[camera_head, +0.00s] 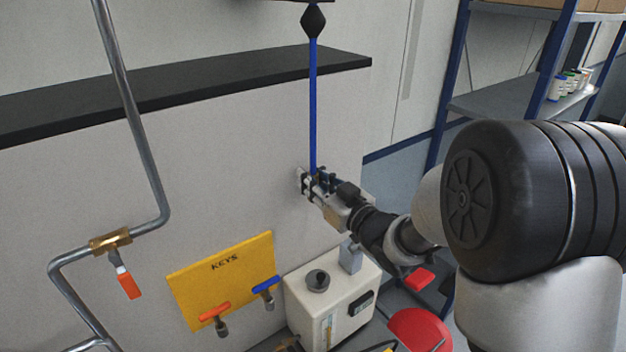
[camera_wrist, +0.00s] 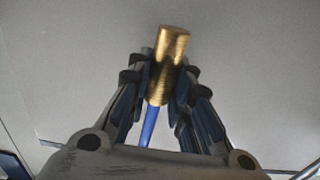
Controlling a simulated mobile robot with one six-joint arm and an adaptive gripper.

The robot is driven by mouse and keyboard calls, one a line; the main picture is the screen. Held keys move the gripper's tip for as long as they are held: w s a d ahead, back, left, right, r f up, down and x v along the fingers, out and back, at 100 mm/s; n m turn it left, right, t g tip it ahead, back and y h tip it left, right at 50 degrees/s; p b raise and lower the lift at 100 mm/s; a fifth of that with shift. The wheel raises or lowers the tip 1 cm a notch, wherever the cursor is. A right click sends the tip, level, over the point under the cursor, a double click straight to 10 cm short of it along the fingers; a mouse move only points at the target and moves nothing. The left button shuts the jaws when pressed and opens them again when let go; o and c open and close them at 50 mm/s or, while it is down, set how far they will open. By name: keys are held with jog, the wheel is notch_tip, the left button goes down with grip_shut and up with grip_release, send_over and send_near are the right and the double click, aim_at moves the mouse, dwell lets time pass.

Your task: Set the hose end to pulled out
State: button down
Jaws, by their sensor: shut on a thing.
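The blue hose (camera_head: 313,105) hangs straight down from a dark diamond-shaped fitting (camera_head: 313,22) at the top of the head view. Its lower end is at my gripper (camera_head: 311,186), in front of the pale wall. In the wrist view my gripper (camera_wrist: 164,85) is shut on the brass hose end (camera_wrist: 172,45). The brass sticks out past the fingertips, and a short piece of blue hose (camera_wrist: 149,127) shows between the fingers. In the head view my gripper hides the brass end.
A dark ledge (camera_head: 200,80) runs along the wall behind the hose. Below are a yellow KEYS board (camera_head: 222,275) and a white machine (camera_head: 330,300). A pipe with a brass valve (camera_head: 110,241) is at left. A red round seat (camera_head: 418,330) and a blue-framed shelf (camera_head: 510,100) are at right.

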jog(key=shift+f, duration=0.1)
notch_tip(320, 180, down, 12)
jog(key=b, duration=1.2)
jog(key=shift+s+f, duration=0.1)
jog(key=shift+f, duration=0.1)
jog(key=c, duration=1.7)
grip_release()
jog(key=shift+o, duration=1.4)
jog(key=shift+r, duration=0.1)
jog(key=v, duration=1.2)
